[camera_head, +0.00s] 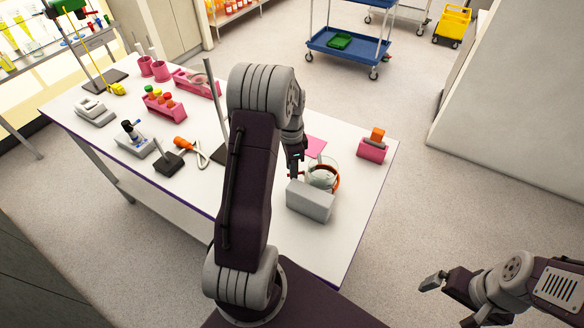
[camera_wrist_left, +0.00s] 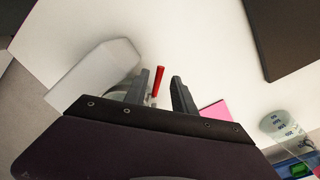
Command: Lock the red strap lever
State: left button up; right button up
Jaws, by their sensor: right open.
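The red lever (camera_wrist_left: 157,80) shows as a thin red bar between the two fingers of my left gripper (camera_wrist_left: 158,92) in the left wrist view. The fingers are open, with a visible gap on each side of the lever. In the head view my left gripper (camera_head: 294,172) is low over the table, beside a glass vessel (camera_head: 321,175) with a reddish-orange band and a grey block (camera_head: 311,201). The grey block also shows in the left wrist view (camera_wrist_left: 95,76). The lever's base is hidden. My right gripper (camera_head: 440,284) is open and empty, off the table to the right.
A pink sheet (camera_head: 316,145) and a pink holder with an orange item (camera_head: 372,149) lie beyond the vessel. A stand with an upright rod (camera_head: 214,100), an orange-handled tool (camera_head: 188,147) and pink racks occupy the table's left half. The table's near right corner is clear.

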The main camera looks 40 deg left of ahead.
pick_arm(q)
jog(key=shift+d+f, duration=0.2)
jog(key=shift+a, duration=0.1)
grip_shut()
jog(key=shift+s, duration=0.1)
jog(key=n, duration=0.1)
jog(key=d+n+p, duration=0.1)
jog(key=n, duration=0.1)
jog(key=shift+s, duration=0.2)
jog(key=shift+s+d+n+p, duration=0.1)
jog(key=shift+d+n+p, duration=0.25)
jog(key=shift+n, duration=0.9)
jog(key=shift+s+d+n+p, duration=0.1)
jog(key=shift+d+n+p, duration=0.25)
jog(key=shift+n, duration=0.9)
